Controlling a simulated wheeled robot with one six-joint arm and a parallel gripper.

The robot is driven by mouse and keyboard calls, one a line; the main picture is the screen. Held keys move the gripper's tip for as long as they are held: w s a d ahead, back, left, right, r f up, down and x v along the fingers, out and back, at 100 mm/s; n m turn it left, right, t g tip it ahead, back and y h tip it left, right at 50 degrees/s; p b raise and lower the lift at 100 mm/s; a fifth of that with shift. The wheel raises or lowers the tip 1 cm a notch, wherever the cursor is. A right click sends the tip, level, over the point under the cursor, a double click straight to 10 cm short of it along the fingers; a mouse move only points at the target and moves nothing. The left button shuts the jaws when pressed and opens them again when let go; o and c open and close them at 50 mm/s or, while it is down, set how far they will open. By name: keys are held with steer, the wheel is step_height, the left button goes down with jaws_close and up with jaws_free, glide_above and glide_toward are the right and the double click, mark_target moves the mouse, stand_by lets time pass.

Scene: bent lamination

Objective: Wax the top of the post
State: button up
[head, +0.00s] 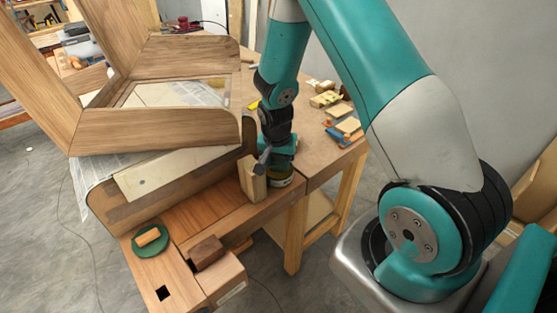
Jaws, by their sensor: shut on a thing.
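The fingertips are small and partly hidden. A green round pad with a wooden grip (151,239) lies on the bench's front left. A short dark brown block (206,252) stands at the bench's front edge. I cannot tell for sure which piece is the post.
A large bent-wood frame (165,130) rests over a curved form and newspaper on the left of the workbench (215,213). Small wooden pieces (340,113) lie at the back right. The reddish boards between are clear.

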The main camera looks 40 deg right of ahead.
stand_by(0.4)
steer(key=shift+r+p, duration=2.7)
steer(key=shift+r, duration=0.8)
